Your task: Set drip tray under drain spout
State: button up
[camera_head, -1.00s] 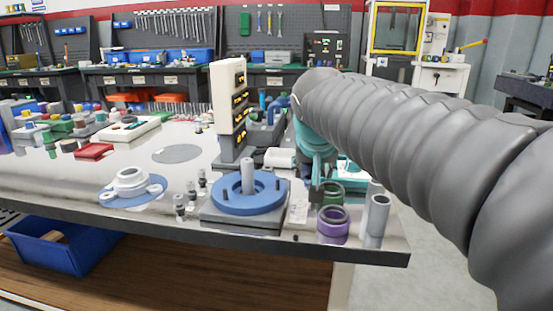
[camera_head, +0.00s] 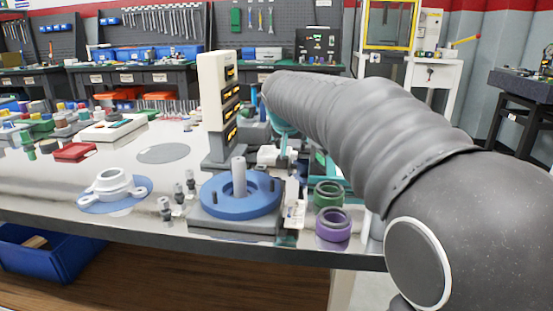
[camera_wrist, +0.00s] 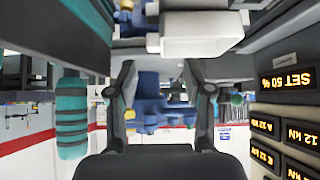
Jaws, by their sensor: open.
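My gripper is hidden behind the display tower and my arm in the head view. In the wrist view, which is upside down, its two fingers (camera_wrist: 159,78) stand apart with nothing between them. A blue fixture (camera_wrist: 152,105) shows beyond the fingers, and a white block (camera_wrist: 200,32) lies past the tips. The white block also shows in the head view (camera_head: 268,156), right of the tower's foot. A shallow red tray (camera_head: 75,152) lies on the left of the bench; I cannot tell if it is the drip tray. I cannot make out the drain spout.
The display tower (camera_head: 216,95) stands close by my gripper, at right in the wrist view (camera_wrist: 287,115). A blue ring fixture (camera_head: 240,205) with a pin, a white flanged part (camera_head: 112,187), a green ring (camera_head: 328,194) and a purple ring (camera_head: 333,225) stand near the front edge.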

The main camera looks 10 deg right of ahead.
aim_at(293, 153)
jog(key=shift+s+d+x, duration=0.1)
jog(key=shift+x, duration=1.25)
jog(key=shift+s+d+x, duration=0.1)
jog(key=shift+x, duration=1.25)
jog(key=shift+f, duration=0.15)
grip_shut()
